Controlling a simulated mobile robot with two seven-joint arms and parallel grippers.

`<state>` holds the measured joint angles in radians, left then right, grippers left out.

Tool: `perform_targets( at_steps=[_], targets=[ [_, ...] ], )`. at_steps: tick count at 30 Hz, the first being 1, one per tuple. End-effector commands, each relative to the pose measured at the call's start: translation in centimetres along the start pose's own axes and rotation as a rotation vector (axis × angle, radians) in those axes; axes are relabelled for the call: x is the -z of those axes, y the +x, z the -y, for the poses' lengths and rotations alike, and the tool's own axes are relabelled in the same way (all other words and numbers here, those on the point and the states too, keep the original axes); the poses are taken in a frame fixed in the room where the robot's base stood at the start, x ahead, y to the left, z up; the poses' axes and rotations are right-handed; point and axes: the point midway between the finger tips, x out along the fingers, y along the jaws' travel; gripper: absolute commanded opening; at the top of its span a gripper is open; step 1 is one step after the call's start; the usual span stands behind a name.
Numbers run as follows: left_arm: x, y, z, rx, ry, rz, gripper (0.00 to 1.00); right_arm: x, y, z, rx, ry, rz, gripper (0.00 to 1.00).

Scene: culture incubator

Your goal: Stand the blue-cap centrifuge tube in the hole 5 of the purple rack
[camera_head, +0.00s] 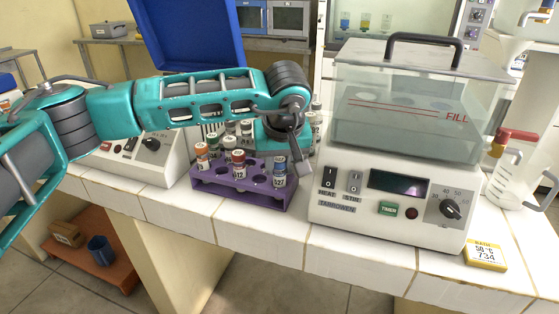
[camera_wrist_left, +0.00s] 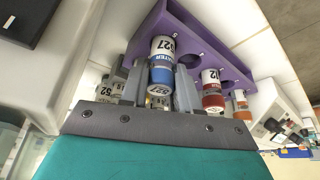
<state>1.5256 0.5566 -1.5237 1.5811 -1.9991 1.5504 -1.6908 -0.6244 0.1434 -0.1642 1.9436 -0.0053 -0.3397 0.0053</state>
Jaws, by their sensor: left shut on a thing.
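The blue-cap centrifuge tube (camera_head: 279,172) is upright at the right end of the purple rack (camera_head: 236,195), its lower end at the rack's top. How deep it sits, and the hole's number, I cannot tell. My left gripper (camera_head: 297,163) is shut on this tube from above and behind. In the left wrist view the blue cap (camera_wrist_left: 161,75) is between the two grey fingers, against the purple rack (camera_wrist_left: 205,42). A red-cap tube (camera_head: 238,165) and an orange-cap tube (camera_head: 202,156) stand in the same rack. My right gripper is out of view.
A water bath (camera_head: 385,185) with a clear lid stands close right of the rack. Another white device (camera_head: 150,152) is to the left. More tubes stand behind the rack, partly hidden by my arm. The white tiled counter (camera_head: 255,232) has a free strip in front.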

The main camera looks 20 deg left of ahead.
Motion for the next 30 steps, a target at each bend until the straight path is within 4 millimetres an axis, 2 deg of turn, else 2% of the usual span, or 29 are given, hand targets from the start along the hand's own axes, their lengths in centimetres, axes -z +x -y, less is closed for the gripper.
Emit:
perform_targets(
  at_steps=[6,7,15,21,26,30],
  targets=[
    [0.1,-0.11,-0.02,-0.002,-0.001,-0.002,0.01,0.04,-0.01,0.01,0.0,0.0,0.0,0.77],
    [0.1,-0.11,-0.02,-0.002,-0.001,-0.002,0.33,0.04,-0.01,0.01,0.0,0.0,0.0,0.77],
    [0.07,-0.08,-0.01,-0.001,-0.001,-0.001,0.58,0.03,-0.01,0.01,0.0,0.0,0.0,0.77],
    [0.04,-0.05,-0.01,-0.001,0.0,-0.001,0.61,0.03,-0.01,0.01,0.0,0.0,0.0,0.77],
    [0.03,-0.04,-0.01,-0.001,0.0,0.0,0.77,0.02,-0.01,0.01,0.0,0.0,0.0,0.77],
    [0.03,-0.04,-0.01,-0.001,0.0,0.0,0.77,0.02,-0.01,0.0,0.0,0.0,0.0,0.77]
  ],
)
